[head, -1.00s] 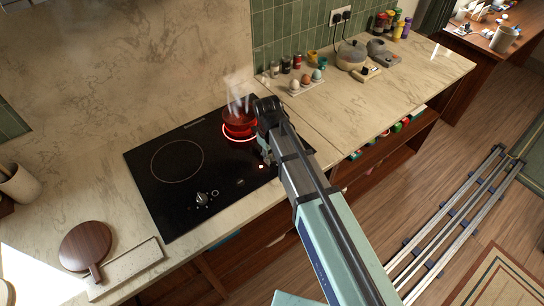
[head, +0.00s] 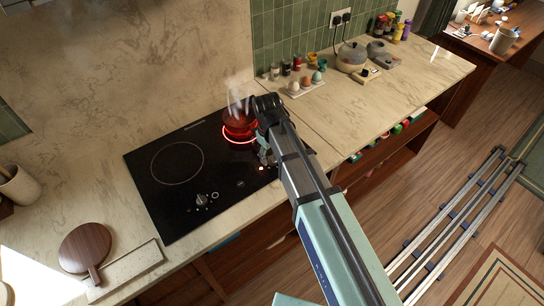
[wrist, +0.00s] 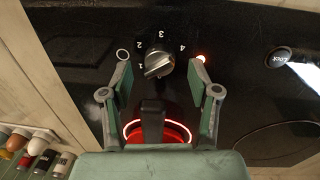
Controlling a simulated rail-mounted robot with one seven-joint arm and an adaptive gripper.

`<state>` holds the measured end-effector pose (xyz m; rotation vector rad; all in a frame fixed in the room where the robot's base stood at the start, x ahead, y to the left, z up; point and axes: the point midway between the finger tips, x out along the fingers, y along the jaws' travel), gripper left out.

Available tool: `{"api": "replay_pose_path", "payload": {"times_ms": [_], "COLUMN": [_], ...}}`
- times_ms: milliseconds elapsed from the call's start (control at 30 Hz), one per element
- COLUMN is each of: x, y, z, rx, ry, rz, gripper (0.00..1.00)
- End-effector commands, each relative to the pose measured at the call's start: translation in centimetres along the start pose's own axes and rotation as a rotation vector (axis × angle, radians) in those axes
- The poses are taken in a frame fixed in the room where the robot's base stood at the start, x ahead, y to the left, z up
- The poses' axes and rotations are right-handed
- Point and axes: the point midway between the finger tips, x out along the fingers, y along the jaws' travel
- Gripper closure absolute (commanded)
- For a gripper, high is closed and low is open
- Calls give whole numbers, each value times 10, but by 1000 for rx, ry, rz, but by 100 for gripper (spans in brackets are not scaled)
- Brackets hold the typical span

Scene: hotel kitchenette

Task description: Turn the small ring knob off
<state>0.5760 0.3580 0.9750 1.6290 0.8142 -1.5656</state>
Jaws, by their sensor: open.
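The small ring knob (wrist: 158,64) is a silver-grey dial on the black cooktop, with numbers 1 to 4 around it, in the wrist view. A red light (wrist: 200,58) glows beside it and an open-circle mark is on its other side. My gripper (wrist: 161,74) is open, its fingertips on either side of the knob with gaps visible. In the head view my gripper (head: 266,154) is low over the cooktop's right part and hides the knob. The small ring (head: 229,138) glows red, under a steaming pot (head: 239,118).
The other knob (head: 201,199) is nearer the cooktop's left front, below the unlit large ring (head: 177,162). Egg cups and jars (head: 302,80) stand behind on the counter. A round wooden board (head: 84,247) lies at left.

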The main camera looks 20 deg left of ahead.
Motion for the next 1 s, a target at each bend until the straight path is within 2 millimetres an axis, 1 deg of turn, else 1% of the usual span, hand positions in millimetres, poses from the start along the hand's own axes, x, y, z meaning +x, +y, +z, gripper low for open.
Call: {"api": "replay_pose_path", "payload": {"times_ms": [33, 300, 500, 600, 700, 967, 1000], "x": [-9, -59, -88, -96, -100, -102, -102], "y": [0, 0, 0, 0, -1, -1, -1], "z": [0, -1, 0, 0, 0, 0, 0], "rx": [0, -1, -1, -1, -1, -1, -1], "ry": [3, 2, 1, 0, 0, -1, -1], "rz": [1, 1, 0, 0, 0, 0, 0], "gripper": [39, 39, 39, 39, 39, 39, 42]}}
